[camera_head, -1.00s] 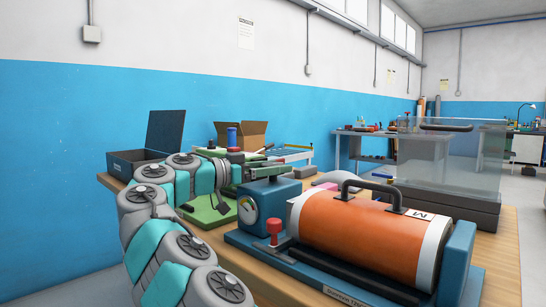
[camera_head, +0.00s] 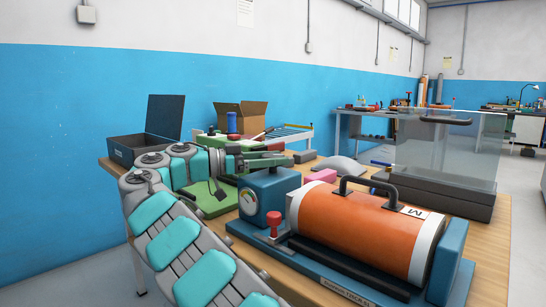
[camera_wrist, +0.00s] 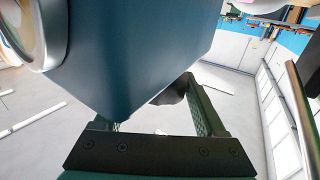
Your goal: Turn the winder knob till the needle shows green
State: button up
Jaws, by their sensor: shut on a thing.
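The winder is a blue housing (camera_head: 270,190) with a round dial (camera_head: 248,202) on its left face. The needle and its colour are too small to read here. In the wrist view the housing (camera_wrist: 150,45) fills the upper middle, and the dial (camera_wrist: 32,28) shows only at a slant on the left. In the wrist view my gripper (camera_wrist: 158,105) is shut on a dark knob (camera_wrist: 172,92), mostly hidden by the housing.
An orange roll (camera_head: 360,229) with a black handle lies right of the housing on a blue base. A red knob (camera_head: 273,224) stands in front. A clear-lidded case (camera_head: 452,155), an open dark box (camera_head: 146,140) and a cardboard box (camera_head: 241,119) share the table.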

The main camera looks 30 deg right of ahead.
aim_at(273, 155)
dwell(0.6)
jog(key=o, duration=1.3)
jog(key=shift+d, duration=0.1)
jog(key=shift+r, duration=1.8)
jog(key=shift+s+a+b, duration=0.3)
jog(key=shift+s+b, duration=0.1)
jog(key=shift+s, duration=0.4)
jog(key=s+a+b, duration=0.1)
jog(key=s, duration=0.3)
jog(key=s+a+r+b, duration=0.1)
jog(key=s, duration=0.4)
jog(key=s+a+b, duration=0.2)
jog(key=s, duration=0.2)
jog(key=shift+s+r, duration=0.2)
jog(key=shift+s, duration=0.2)
